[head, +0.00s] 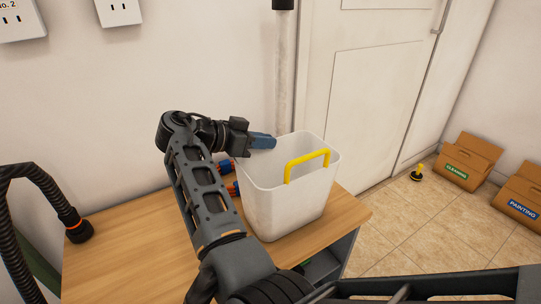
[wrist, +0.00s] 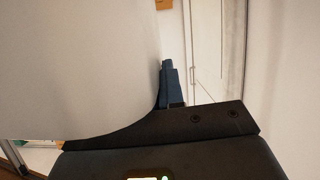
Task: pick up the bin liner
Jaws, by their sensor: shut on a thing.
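The bin liner (head: 275,205) appears to be the white, open-topped tub with a yellow handle (head: 307,164) on its right rim. It is upright over the right part of the wooden cabinet top; I cannot tell if its base touches the wood. My gripper (head: 262,141), with blue fingertips, is at its far left rim and shut on it. In the wrist view, the tub's pale wall (wrist: 80,65) fills the left side against the blue fingertip (wrist: 169,84). The other finger is hidden there.
The wooden cabinet top (head: 130,250) is mostly bare on the left. Small red-and-blue parts (head: 232,188) show between my arm and the tub. A black hose (head: 20,220) stands at left. Cardboard boxes (head: 468,160) sit on the tiled floor at right, near a white door (head: 375,100).

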